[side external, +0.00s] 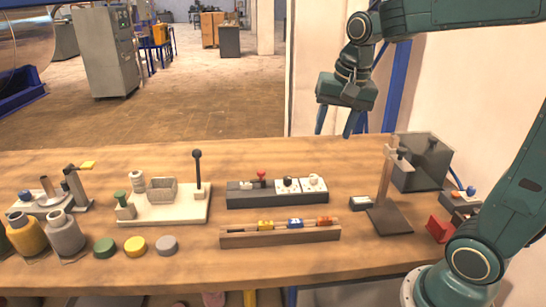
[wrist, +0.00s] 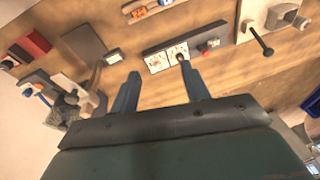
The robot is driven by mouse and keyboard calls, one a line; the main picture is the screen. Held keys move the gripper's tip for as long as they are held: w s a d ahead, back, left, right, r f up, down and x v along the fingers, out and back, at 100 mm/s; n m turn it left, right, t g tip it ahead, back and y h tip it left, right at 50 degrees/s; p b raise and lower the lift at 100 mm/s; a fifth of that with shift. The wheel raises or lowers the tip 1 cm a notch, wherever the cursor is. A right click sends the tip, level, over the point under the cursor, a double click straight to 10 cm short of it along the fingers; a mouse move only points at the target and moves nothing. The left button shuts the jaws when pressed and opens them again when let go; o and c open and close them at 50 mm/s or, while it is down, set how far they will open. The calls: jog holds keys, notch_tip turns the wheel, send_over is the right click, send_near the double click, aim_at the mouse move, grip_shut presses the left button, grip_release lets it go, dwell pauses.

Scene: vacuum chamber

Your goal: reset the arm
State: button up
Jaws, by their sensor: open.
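My gripper (side external: 340,121) hangs above the back right part of the wooden table in the side external view, pointing down. Its two blue fingers are apart with nothing between them. In the wrist view, my gripper (wrist: 158,82) also shows open and empty, with the table top beyond the fingertips. It is clear of everything on the table. My dark green arm reaches in from the upper right of the side external view.
The wooden table (side external: 300,262) bears a dark switch panel (side external: 250,198), a rack with coloured pieces (side external: 280,235), a stand (side external: 389,215), a dark box (side external: 425,165), a white base with a lever (side external: 165,205), jars (side external: 65,237) and coloured lids (side external: 135,246). A wall rises at right.

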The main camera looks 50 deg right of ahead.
jog(key=s+a+f+n+t, duration=0.1)
jog(key=s+a+n, duration=0.2)
jog(key=s+n, duration=0.2)
jog(key=s+a+f+n+t, duration=0.1)
jog(key=s+a+n, duration=0.3)
jog(key=s, duration=0.5)
jog(key=shift+n+t+y, duration=0.3)
jog(key=shift+n+t, duration=0.1)
jog(key=shift+n, duration=0.3)
